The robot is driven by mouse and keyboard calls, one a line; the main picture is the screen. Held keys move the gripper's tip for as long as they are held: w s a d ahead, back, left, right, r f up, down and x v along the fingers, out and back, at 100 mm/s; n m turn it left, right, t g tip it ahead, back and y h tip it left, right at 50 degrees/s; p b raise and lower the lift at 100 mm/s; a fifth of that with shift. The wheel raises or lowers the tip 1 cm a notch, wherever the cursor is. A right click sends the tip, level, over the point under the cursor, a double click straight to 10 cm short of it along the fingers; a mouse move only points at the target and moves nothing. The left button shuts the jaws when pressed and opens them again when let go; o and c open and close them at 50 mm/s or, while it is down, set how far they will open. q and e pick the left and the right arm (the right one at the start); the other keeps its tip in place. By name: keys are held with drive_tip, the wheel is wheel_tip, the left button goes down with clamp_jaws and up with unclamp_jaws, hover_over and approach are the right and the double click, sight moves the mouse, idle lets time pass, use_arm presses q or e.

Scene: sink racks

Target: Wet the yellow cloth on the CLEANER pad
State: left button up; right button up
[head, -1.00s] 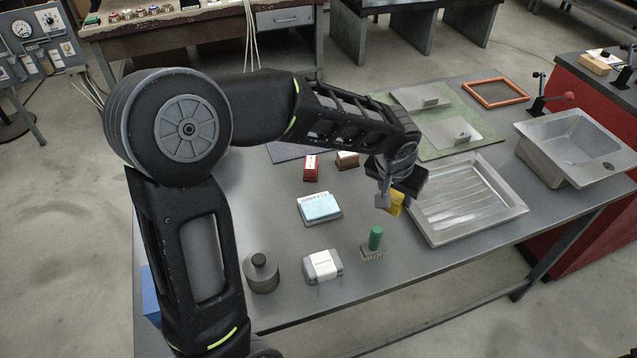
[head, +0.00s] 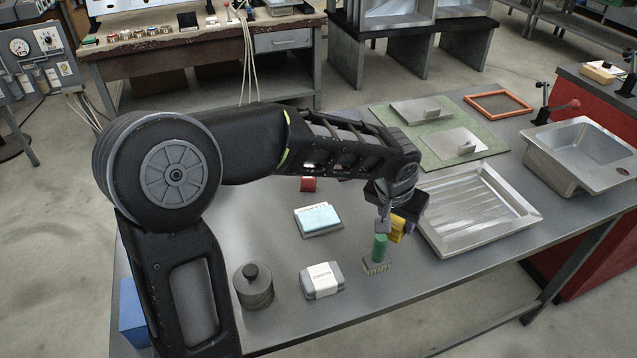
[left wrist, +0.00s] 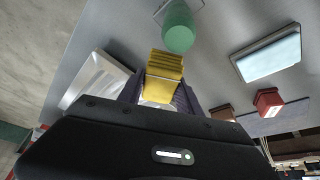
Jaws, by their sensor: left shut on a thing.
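My left gripper (head: 391,220) is shut on the yellow cloth (head: 398,229), which hangs below the fingers above the grey bench. The cloth also shows between the fingers in the left wrist view (left wrist: 163,77). The CLEANER pad (head: 320,218) is a light blue pad in a shallow tray with a white label. It lies on the bench left of the gripper in the head view, and the cloth is clear of it. The pad also shows at the right of the left wrist view (left wrist: 268,58). My right gripper is not in view.
A green-handled brush (head: 380,248) stands close to the cloth. A grey block with a white band (head: 322,281) and a round knobbed weight (head: 253,287) stand near the front edge. A ribbed metal drainer (head: 480,212) lies right of the gripper. A red block (head: 308,184) sits behind the pad.

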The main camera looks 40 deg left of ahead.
use_arm(q)
drive_tip(key=s+a+r+n, duration=0.1)
drive_tip(key=a+r, duration=0.1)
drive_tip(key=a, duration=0.7)
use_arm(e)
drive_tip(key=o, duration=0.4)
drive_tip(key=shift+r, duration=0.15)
use_arm(q)
wheel_tip(320, 180, up, 2)
drive_tip(key=n, duration=0.1)
hover_over(321, 213)
drive_tip(key=s, duration=0.1)
drive_tip(key=shift+s+d+r+y+p, duration=0.1)
drive_tip(key=shift+s+r+y+p, duration=0.1)
drive_tip(key=shift+y+p, duration=0.15)
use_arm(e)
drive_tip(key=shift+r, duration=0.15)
use_arm(q)
drive_tip(key=shift+f, duration=0.15)
drive_tip(key=shift+f+b, duration=2.25)
drive_tip(key=shift+f, duration=0.65)
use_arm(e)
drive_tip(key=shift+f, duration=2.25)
use_arm(q)
drive_tip(key=shift+f+b, duration=0.55)
drive_tip(key=shift+f, duration=0.05)
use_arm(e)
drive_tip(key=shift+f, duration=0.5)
